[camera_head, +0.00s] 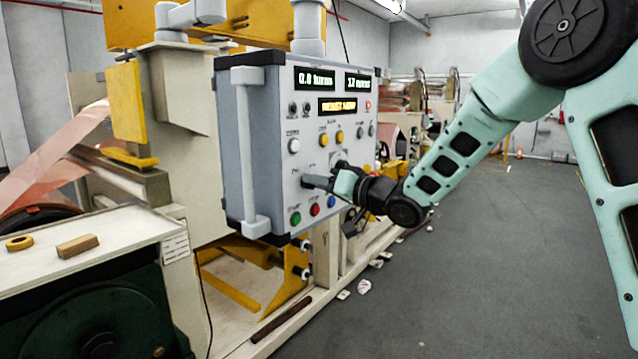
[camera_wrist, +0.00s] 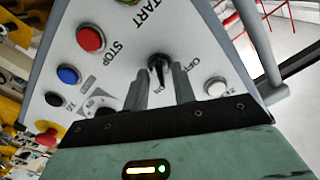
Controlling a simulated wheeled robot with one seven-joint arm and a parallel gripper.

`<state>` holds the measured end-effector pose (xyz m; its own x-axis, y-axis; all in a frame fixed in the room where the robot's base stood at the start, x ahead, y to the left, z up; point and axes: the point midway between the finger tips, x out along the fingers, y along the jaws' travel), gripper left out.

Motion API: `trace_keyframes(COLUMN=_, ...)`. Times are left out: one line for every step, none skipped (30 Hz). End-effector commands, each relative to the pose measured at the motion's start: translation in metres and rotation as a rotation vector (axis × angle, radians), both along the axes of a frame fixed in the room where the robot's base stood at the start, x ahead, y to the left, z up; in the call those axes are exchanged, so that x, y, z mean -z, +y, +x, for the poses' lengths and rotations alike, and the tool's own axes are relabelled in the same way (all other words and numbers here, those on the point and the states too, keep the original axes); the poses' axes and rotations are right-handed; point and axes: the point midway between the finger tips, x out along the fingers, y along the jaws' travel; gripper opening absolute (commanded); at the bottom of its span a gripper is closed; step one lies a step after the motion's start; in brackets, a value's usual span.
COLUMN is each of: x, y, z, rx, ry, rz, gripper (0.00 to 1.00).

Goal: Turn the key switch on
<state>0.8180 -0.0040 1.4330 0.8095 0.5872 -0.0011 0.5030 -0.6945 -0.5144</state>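The key switch (camera_wrist: 158,63) is a black knob with a narrow grip on the pale panel of the control box (camera_head: 279,140). It shows in the wrist view, with an "OFF" label to its right. My gripper (camera_wrist: 161,80) is open, with one grey finger on each side of the key's grip. White panel shows between the fingers and the key, so I see no firm grasp.
Near the key are a red stop button (camera_wrist: 90,38), a blue button (camera_wrist: 68,74) and a white button (camera_wrist: 215,87). A red-and-yellow knob (camera_wrist: 48,133) is at lower left. The box has a grey side handle (camera_head: 248,150). Grey floor (camera_head: 480,260) at right is clear.

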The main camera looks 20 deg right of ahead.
Motion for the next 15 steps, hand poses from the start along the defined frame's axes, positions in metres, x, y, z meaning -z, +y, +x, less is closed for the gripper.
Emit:
trace_keyframes(x=0.000, y=0.000, z=0.000, rx=0.000, ry=-0.001, rz=-0.001, gripper=0.26)
trace_keyframes(x=0.000, y=0.000, z=0.000, rx=0.000, ry=-0.001, rz=-0.001, gripper=0.26)
trace_keyframes(x=0.000, y=0.000, z=0.000, rx=-0.001, ry=-0.001, rz=-0.001, gripper=0.26)
trace_keyframes(x=0.000, y=0.000, z=0.000, rx=-0.001, ry=-0.001, rz=-0.001, gripper=0.26)
trace_keyframes(x=0.000, y=0.000, z=0.000, rx=0.000, ry=-0.002, rz=0.000, gripper=0.26)
trace_keyframes(x=0.000, y=-0.001, z=-0.001, rx=0.001, ry=-0.001, rz=0.000, gripper=0.26)
trace_keyframes(x=0.000, y=-0.002, z=-0.002, rx=0.001, ry=-0.002, rz=-0.001, gripper=0.26)
trace_keyframes(x=0.000, y=-0.003, z=-0.004, rx=0.001, ry=-0.002, rz=-0.001, gripper=0.26)
trace_keyframes(x=0.001, y=-0.006, z=-0.007, rx=0.001, ry=-0.003, rz=-0.001, gripper=0.26)
trace_keyframes(x=0.001, y=-0.008, z=-0.010, rx=0.001, ry=-0.003, rz=-0.001, gripper=0.26)
trace_keyframes(x=0.002, y=-0.011, z=-0.014, rx=0.001, ry=-0.003, rz=-0.001, gripper=0.26)
trace_keyframes(x=0.002, y=-0.015, z=-0.020, rx=0.002, ry=-0.004, rz=-0.002, gripper=0.26)
trace_keyframes(x=0.003, y=-0.019, z=-0.024, rx=0.002, ry=-0.004, rz=-0.002, gripper=0.26)
trace_keyframes(x=0.003, y=-0.022, z=-0.030, rx=0.002, ry=-0.004, rz=-0.002, gripper=0.26)
trace_keyframes(x=0.003, y=-0.028, z=-0.037, rx=0.004, ry=-0.005, rz=-0.003, gripper=0.26)
